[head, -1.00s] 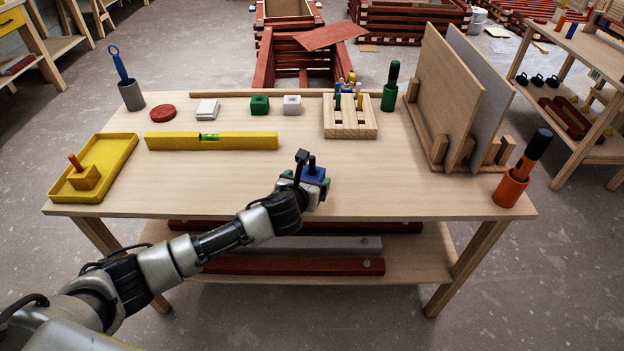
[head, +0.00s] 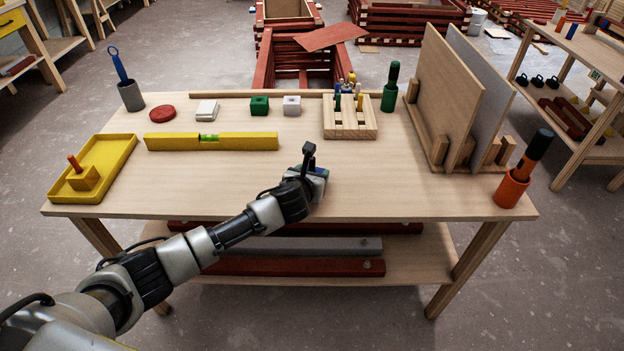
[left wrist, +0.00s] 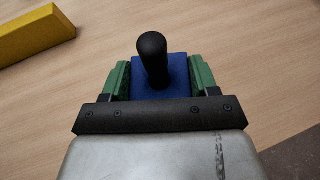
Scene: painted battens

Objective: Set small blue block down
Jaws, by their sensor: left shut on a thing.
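The small blue block (left wrist: 176,72) has a black upright knob (left wrist: 152,58) on top. In the left wrist view it sits between the two green-padded fingers of my left gripper (left wrist: 160,80), which is shut on it. In the head view my left gripper (head: 312,176) is over the front middle of the workbench (head: 390,185), and only a bit of blue shows past the fingers. It is low over the tabletop; I cannot tell whether the block touches the wood. My right gripper is not in view.
A yellow spirit level (head: 250,141) lies behind and left of the gripper. A slotted wooden rack (head: 368,131) stands behind it. A yellow tray (head: 120,150) is at the left, and an orange holder (head: 510,190) at the right edge. The wood around the gripper is clear.

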